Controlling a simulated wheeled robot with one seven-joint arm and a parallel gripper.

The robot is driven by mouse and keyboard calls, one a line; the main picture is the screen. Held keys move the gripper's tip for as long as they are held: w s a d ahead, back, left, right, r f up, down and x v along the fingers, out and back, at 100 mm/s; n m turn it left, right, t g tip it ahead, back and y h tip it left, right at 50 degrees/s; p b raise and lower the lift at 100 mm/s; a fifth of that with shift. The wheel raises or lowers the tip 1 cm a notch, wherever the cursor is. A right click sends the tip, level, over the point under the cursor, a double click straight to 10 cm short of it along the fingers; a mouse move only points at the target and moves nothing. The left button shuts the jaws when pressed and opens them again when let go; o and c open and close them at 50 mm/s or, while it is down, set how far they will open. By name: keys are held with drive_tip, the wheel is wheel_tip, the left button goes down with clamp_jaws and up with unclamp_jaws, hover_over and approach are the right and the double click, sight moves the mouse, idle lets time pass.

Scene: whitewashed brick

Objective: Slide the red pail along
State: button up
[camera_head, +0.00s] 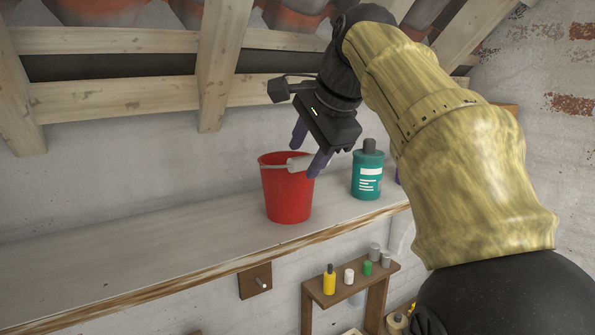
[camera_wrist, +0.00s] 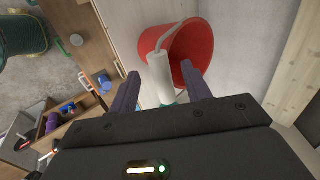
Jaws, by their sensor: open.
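The red pail (camera_head: 287,198) stands upright on the pale wooden shelf (camera_head: 150,251). Its wire handle has a white grip (camera_head: 298,163), which lies against the near right side of the rim. My gripper (camera_head: 309,148) is just above the pail's right rim, with its two purple fingers apart. In the wrist view the pail (camera_wrist: 192,48) is ahead of my gripper (camera_wrist: 160,70), and the white grip (camera_wrist: 160,79) shows between the open fingers. I cannot tell whether a finger touches the pail or its grip.
A teal bottle (camera_head: 367,178) with a dark cap stands on the shelf close to the pail's right. The shelf left of the pail is clear. Wooden beams (camera_head: 120,99) slope above the back wall. A small lower shelf (camera_head: 349,285) holds several small containers.

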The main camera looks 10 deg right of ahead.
sight(297, 170)
drive_tip(key=x, duration=0.5)
drive_tip(key=shift+w+f+p, duration=0.1)
drive_tip(key=shift+p, duration=0.2)
drive_tip(key=shift+a, duration=0.1)
clamp_jaws()
